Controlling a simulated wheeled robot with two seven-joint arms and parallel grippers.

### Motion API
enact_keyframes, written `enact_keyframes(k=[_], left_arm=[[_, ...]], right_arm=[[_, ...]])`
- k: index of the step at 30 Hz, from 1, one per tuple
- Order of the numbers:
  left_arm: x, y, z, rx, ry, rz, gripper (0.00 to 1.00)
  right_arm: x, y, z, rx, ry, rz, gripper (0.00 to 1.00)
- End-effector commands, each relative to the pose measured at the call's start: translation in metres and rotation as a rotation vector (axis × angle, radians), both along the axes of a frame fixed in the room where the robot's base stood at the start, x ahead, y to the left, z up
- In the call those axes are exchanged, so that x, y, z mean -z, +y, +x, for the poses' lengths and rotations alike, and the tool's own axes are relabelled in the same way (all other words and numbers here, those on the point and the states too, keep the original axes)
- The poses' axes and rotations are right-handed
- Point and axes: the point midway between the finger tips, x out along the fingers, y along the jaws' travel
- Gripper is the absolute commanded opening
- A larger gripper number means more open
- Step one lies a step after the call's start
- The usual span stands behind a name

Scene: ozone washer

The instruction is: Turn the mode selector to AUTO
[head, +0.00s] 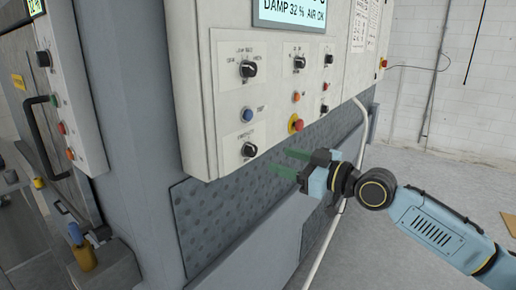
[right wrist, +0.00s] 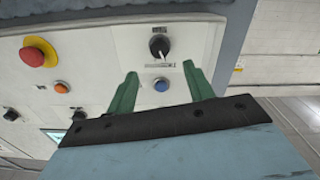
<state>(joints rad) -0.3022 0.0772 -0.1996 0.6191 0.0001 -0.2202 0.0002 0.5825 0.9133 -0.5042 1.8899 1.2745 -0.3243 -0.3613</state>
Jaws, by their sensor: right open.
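A white control panel (head: 272,100) carries several black rotary knobs. The upper-left knob (head: 248,68) has labels around it, too small to read. Another knob (head: 299,62) is to its right, and a lower-left knob (head: 249,149) sits under a blue button (head: 248,114). I cannot tell from the labels which is the mode selector. My right gripper (head: 279,159) is open and empty, below and right of the lower-left knob, apart from the panel. In the right wrist view, the gripper (right wrist: 163,75) has its green fingers either side of the blue button (right wrist: 161,84), with the lower-left knob (right wrist: 159,46) above. My left gripper is not in view.
A red emergency stop (head: 296,124) and orange button (head: 297,96) are on the panel's right part. A display (head: 289,12) is above. A pale hose (head: 361,130) runs down the panel's right side.

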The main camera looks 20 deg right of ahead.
Motion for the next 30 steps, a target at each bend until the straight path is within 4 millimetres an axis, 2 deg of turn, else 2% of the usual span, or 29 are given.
enact_keyframes(k=[6,12,18,26,30], left_arm=[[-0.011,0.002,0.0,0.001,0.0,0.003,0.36],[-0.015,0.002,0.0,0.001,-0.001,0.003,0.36],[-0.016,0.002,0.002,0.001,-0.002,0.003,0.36],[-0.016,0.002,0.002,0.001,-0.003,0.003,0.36],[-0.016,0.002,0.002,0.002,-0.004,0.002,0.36]], right_arm=[[-0.003,0.027,0.035,-0.002,0.0,0.005,0.52],[-0.001,0.044,0.058,0.001,0.0,0.002,0.52],[0.0,0.051,0.067,0.0,-0.001,-0.001,0.52],[0.0,0.051,0.068,0.0,-0.001,-0.001,0.52],[0.0,0.051,0.068,0.001,0.0,0.0,0.35]])
